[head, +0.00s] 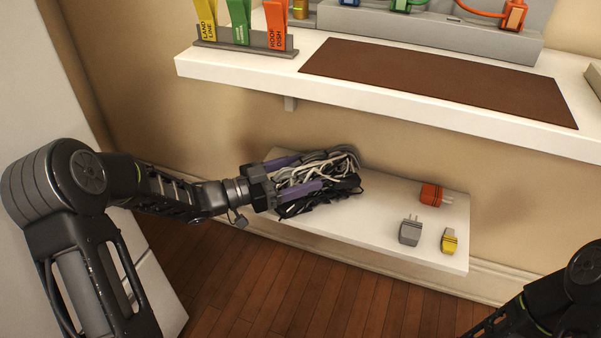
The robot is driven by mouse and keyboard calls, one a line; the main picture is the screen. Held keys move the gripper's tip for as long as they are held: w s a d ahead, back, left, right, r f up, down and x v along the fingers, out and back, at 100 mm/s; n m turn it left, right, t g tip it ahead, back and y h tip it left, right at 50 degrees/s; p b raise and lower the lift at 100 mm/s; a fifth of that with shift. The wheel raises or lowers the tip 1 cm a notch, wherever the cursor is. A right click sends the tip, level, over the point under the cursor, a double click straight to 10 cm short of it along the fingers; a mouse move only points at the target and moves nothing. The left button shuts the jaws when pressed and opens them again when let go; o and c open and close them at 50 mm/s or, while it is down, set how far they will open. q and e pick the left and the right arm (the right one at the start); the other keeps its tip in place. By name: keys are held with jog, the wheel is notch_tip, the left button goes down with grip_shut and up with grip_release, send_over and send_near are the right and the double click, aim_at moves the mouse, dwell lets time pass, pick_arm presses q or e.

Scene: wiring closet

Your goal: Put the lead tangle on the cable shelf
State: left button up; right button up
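The lead tangle (345,170), a bundle of grey, white and black cables, is at the left end of the low white shelf (370,243). It looks to be resting on the shelf, but its underside is hidden. My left gripper (312,172) reaches in from the left. Its two purple-padded fingers are wide apart, with cables between them and some spilling past them. I cannot tell whether the fingers press on the tangle. My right gripper is out of the picture; only part of that arm shows at the lower right.
An orange plug (432,194), a grey plug (410,231) and a yellow plug (449,241) are on the low shelf's right part. The higher white shelf (240,65) overhangs behind, with a brown mat (440,80) and a rack of coloured tags (240,22). Shelf middle is clear.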

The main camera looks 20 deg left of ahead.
aim_at(273, 180)
pick_arm(q)
jog(key=shift+o, duration=1)
jog(key=shift+r, duration=0.15)
jog(key=shift+s+a, duration=0.15)
jog(key=shift+a, duration=0.05)
jog(key=p+v, duration=0.2)
jog(key=v, duration=0.4)
jog(key=shift+p, duration=0.35)
jog(key=shift+s+a, duration=0.35)
jog(key=shift+s, duration=0.05)
